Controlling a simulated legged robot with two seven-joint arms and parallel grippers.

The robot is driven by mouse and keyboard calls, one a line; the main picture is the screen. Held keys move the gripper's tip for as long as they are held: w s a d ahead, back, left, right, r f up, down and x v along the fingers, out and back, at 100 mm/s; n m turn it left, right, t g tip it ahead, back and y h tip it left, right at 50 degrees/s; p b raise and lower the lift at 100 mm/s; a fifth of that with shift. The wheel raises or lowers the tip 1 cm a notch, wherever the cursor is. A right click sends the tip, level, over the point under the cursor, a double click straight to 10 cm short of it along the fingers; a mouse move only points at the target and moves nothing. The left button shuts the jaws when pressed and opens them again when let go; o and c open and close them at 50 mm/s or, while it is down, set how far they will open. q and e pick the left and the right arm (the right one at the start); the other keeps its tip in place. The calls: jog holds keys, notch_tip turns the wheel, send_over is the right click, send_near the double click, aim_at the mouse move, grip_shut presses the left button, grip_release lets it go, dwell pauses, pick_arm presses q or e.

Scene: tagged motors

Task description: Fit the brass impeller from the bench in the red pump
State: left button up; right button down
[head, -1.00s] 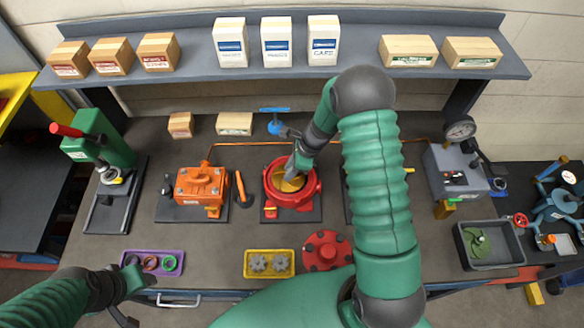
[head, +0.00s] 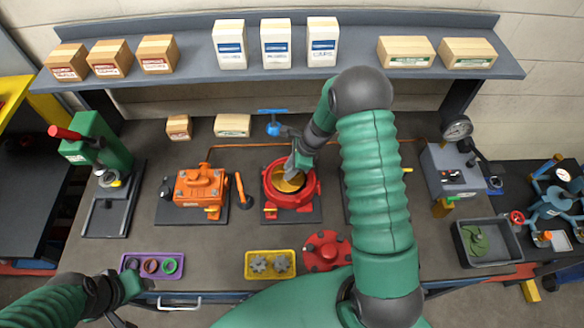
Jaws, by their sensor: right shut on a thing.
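The red pump (head: 303,198) stands open in the middle of the bench, and its round bore shows a brass disc. That disc, the brass impeller (head: 288,184), sits in or right at the bore; its exact depth cannot be told. My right gripper (head: 293,172) reaches down over the pump from the upper right and is shut on the impeller, hiding part of it. The red cover (head: 324,251) lies on the bench in front of the pump. My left gripper (head: 128,292) is at the front left edge, near the purple tray; its jaws are unclear.
An orange pump (head: 200,186) stands left of the red one. A purple tray (head: 152,277) with rings and a yellow tray (head: 270,277) with grey impellers lie at the front. A grey bin (head: 487,243) holds a green part. A blue valve (head: 273,128) stands behind.

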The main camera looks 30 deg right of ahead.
jog(key=shift+a+r, duration=0.15)
jog(key=shift+a, duration=0.55)
jog(key=shift+d, duration=1.4)
jog(key=shift+s+a, duration=0.1)
jog(key=shift+a, duration=0.1)
pick_arm(q)
jog(key=shift+a, duration=0.6)
jog(key=shift+f, duration=0.1)
pick_arm(e)
jog(key=shift+d, duration=0.1)
jog(key=shift+d+f+b, duration=0.25)
jog(key=shift+f+b, duration=0.1)
jog(key=shift+f, duration=0.25)
pick_arm(q)
jog(key=shift+d+f, duration=0.35)
jog(key=shift+d, duration=0.05)
pick_arm(e)
jog(key=shift+f, duration=0.1)
